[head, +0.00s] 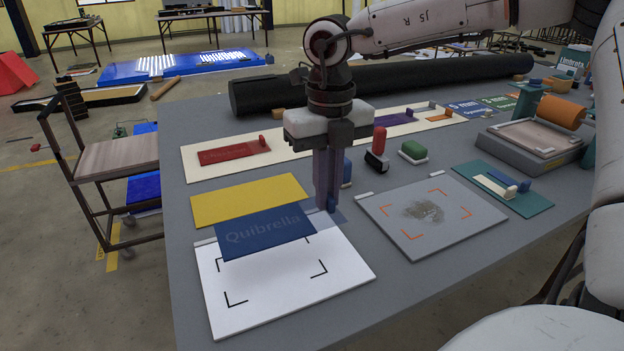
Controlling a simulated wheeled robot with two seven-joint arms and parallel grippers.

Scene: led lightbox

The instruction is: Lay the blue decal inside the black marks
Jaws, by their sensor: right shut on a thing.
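The blue decal (264,232), lettered "Quibrella", is a flat dark blue rectangle. My right gripper (330,208) points down and is shut on the decal's right end; the exact grip is partly hidden by the fingers. The decal appears held above the back part of the white panel (285,309). The black marks are corner brackets on this panel. The near-left mark (235,300) and near-right mark (320,269) are in the open, in front of the decal. My left gripper is not in view.
A yellow sheet (249,198) lies just behind the decal. A grey panel (430,240) with orange marks and a smudge lies to the right. A cream strip with a red decal (234,150), a squeegee-like red-handled tool (378,148) and a green block (413,151) are behind.

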